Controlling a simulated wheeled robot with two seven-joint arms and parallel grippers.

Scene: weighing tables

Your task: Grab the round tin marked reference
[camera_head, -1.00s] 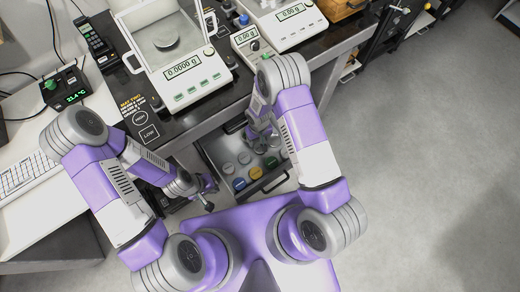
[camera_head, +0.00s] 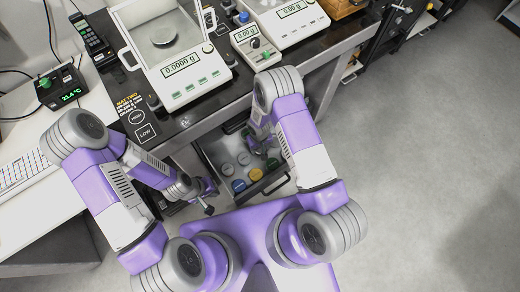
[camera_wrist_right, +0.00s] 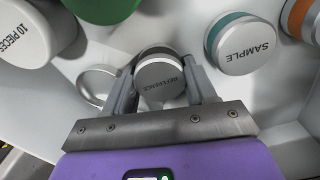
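The round tin marked REFERENCE (camera_wrist_right: 160,80) shows in the right wrist view, a small grey tin with its lettering upside down. My right gripper (camera_wrist_right: 161,88) has one finger against each side of it and appears shut on it. In the head view my right gripper (camera_head: 257,145) reaches down into the open drawer (camera_head: 216,150), and the arm partly hides what it holds. My left gripper (camera_head: 210,195) hangs empty in front of the bench, left of the drawer, with its fingertips apart.
Other tins lie in the drawer: one marked SAMPLE (camera_wrist_right: 242,45), one marked 10 PIECES (camera_wrist_right: 35,30), a green one (camera_wrist_right: 100,5) and an orange-banded one (camera_wrist_right: 300,18). A balance (camera_head: 187,80) stands on the bench above. The floor at right is clear.

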